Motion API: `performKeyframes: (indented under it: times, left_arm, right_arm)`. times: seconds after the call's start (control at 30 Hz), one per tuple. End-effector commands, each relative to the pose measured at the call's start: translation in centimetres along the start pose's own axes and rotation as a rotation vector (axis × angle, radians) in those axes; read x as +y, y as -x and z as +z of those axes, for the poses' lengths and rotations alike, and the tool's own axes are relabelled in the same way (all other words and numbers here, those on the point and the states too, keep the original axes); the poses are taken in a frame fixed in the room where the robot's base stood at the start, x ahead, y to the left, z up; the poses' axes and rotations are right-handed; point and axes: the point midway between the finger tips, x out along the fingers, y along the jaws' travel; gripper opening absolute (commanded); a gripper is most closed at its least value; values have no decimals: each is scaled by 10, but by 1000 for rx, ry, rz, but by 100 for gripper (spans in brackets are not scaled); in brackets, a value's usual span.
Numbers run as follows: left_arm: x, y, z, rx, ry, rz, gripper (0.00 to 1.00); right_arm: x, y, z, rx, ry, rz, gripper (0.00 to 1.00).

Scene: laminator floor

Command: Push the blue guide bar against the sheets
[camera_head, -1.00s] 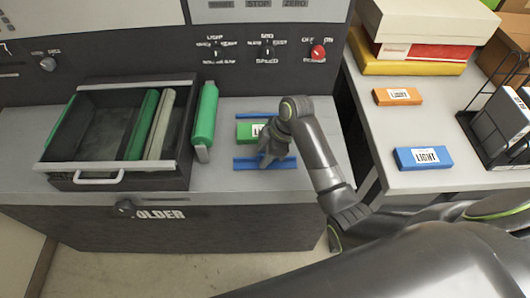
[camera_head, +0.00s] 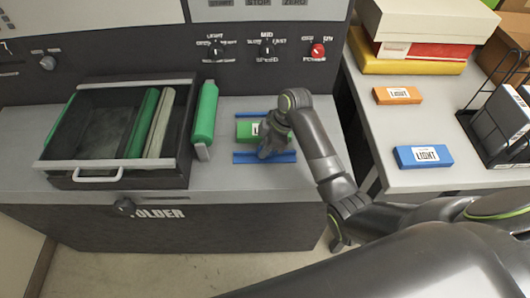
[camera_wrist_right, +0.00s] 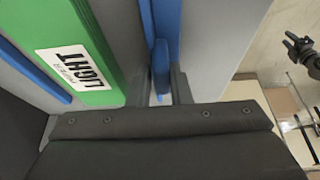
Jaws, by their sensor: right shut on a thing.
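The blue guide bar (camera_head: 244,158) lies on the grey machine top, in front of a green pack of sheets (camera_head: 245,130) with a white LIGHT label. My right gripper (camera_head: 268,154) points down at the bar and is shut on its raised blue part. In the right wrist view, the gripper (camera_wrist_right: 160,92) has a finger on each side of the guide bar (camera_wrist_right: 161,55). There the green pack (camera_wrist_right: 85,70) lies to the left, with a narrow grey strip between it and the bar. A second blue bar (camera_head: 250,114) runs behind the pack. My left gripper is out of view.
Further left is an open dark tray (camera_head: 115,165) with a handle. Control knobs (camera_head: 267,48) line the panel behind. The right-hand table (camera_head: 430,178) holds blue and orange packs, boxes and a wire rack.

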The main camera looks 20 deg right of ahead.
Motion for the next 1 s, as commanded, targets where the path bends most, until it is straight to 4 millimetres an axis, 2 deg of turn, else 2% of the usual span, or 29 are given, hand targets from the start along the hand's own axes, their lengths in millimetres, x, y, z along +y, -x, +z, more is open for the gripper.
performKeyframes:
  times: [0.03, 0.2, 0.53, 0.57, 0.67, 1.0]
  left_arm:
    - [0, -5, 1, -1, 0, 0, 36]
    - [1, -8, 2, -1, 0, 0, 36]
    - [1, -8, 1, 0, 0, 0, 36]
    - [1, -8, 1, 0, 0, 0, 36]
    - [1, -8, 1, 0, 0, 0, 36]
    - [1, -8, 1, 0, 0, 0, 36]
  right_arm:
    - [10, 0, 0, -1, 4, 4, 0]
    - [26, 1, 0, 1, 1, 6, 0]
    - [27, 2, 0, 3, -1, 4, 0]
    - [27, 2, 0, 3, -1, 3, 22]
    - [27, 2, -1, 3, -1, 4, 35]
    - [28, 2, 0, 2, -1, 6, 36]
